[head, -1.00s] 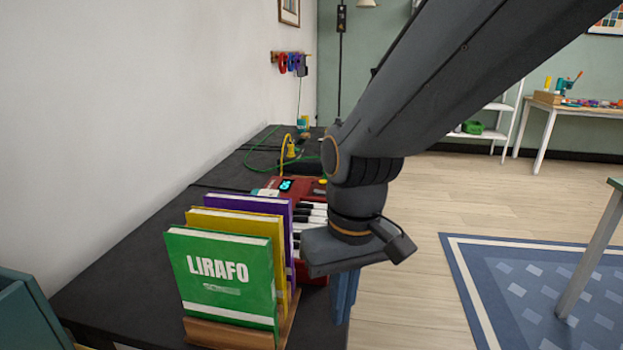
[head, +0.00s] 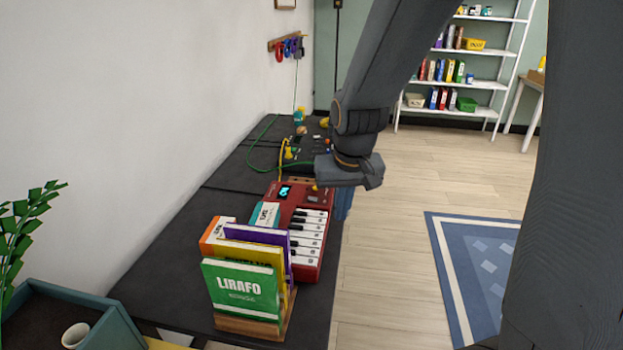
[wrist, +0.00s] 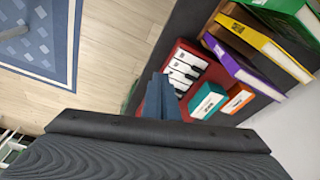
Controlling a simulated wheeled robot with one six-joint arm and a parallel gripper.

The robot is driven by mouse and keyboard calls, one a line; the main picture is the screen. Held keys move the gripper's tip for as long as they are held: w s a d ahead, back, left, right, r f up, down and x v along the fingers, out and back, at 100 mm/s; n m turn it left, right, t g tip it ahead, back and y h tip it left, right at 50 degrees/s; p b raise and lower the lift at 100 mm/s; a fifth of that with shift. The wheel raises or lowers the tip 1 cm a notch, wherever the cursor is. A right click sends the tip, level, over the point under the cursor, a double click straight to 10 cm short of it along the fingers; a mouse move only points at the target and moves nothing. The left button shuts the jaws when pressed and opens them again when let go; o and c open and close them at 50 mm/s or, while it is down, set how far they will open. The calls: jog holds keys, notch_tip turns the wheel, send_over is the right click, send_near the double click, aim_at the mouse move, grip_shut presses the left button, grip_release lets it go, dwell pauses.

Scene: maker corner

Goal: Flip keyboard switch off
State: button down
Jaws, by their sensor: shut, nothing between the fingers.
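A red keyboard (head: 309,256) with black and white keys and a lit display (head: 284,191) lies on the dark bench, behind the row of books. My gripper (head: 343,205) points down at the keyboard's right side, by the bench edge; its blue fingers are together and empty. In the wrist view the shut fingers (wrist: 162,100) overlap the edge of the keyboard (wrist: 190,67). I cannot tell whether they touch it. The display is lit; I cannot make out the switch itself in either view. A small yellow knob (head: 315,187) shows near the keyboard's far edge, close to my gripper.
Several upright books (head: 240,287) stand in a wooden holder before the keyboard. Green and yellow cables (head: 250,160) and small items lie on the bench's far part. A teal tray (head: 110,318) with a cup is at lower left. Open floor (head: 390,240) lies right of the bench.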

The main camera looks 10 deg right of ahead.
jog(key=w+f+m, duration=0.1)
jog(key=w+m, duration=0.2)
jog(key=w, duration=2.4)
jog(key=shift+w+a+f+m+h, duration=0.2)
jog(key=shift+a+m+h, duration=0.1)
jog(key=shift+a+h, duration=0.1)
jog(key=p, duration=0.4)
send_over(311, 197)
jog(key=s, duration=0.1)
notch_tip(311, 197, down, 12)
jog(key=shift+s+a, duration=0.1)
jog(key=shift+s, duration=0.05)
jog(key=shift+f+p, duration=0.3)
jog(key=shift+f, duration=0.25)
jog(key=shift+a+f, duration=0.1)
jog(key=shift+f, duration=0.15)
jog(key=shift+f, duration=0.1)
